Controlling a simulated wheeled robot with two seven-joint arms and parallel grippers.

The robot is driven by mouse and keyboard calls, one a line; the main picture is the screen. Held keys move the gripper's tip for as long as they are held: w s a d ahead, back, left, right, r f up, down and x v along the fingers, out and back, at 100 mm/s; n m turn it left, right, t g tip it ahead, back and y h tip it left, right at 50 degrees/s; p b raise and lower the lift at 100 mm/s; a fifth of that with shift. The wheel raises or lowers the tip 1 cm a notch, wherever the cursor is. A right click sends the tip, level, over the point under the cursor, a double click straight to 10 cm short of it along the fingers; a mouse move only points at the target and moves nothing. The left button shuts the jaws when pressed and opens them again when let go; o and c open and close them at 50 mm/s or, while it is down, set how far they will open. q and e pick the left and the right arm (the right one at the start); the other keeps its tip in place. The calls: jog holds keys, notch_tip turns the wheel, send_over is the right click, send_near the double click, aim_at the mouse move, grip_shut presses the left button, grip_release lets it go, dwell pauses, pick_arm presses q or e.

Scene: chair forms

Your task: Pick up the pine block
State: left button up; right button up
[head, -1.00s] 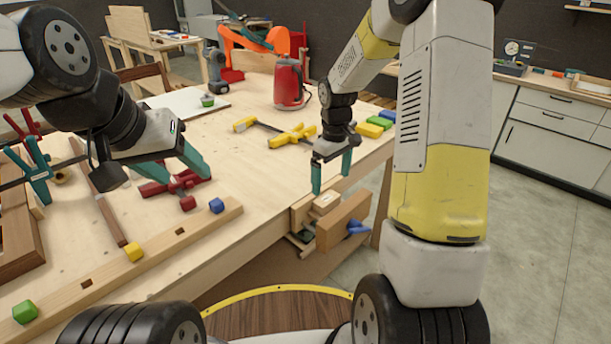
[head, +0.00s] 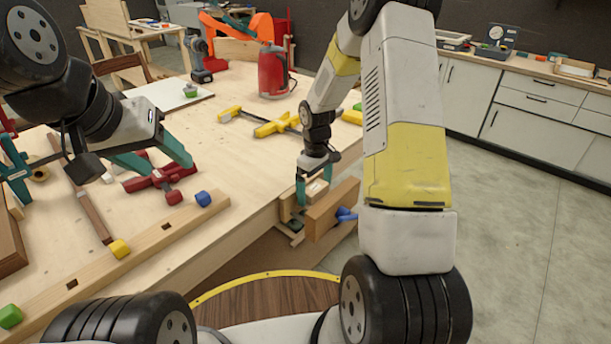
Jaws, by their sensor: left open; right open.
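The pine block (head: 317,189), a small pale wooden piece with a light label, sits at the wooden vise (head: 334,208) on the front edge of the workbench (head: 235,150). My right gripper (head: 315,187) points down at it, with teal fingers open around or just above the block. The arm and fingers partly hide it, and I cannot tell whether they touch it. My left gripper (head: 170,167) is open and empty over the left part of the bench, above a red clamp (head: 160,178).
Open floor lies right of the bench.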

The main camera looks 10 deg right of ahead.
jog(key=c, duration=1.4)
jog(key=shift+r, duration=0.1)
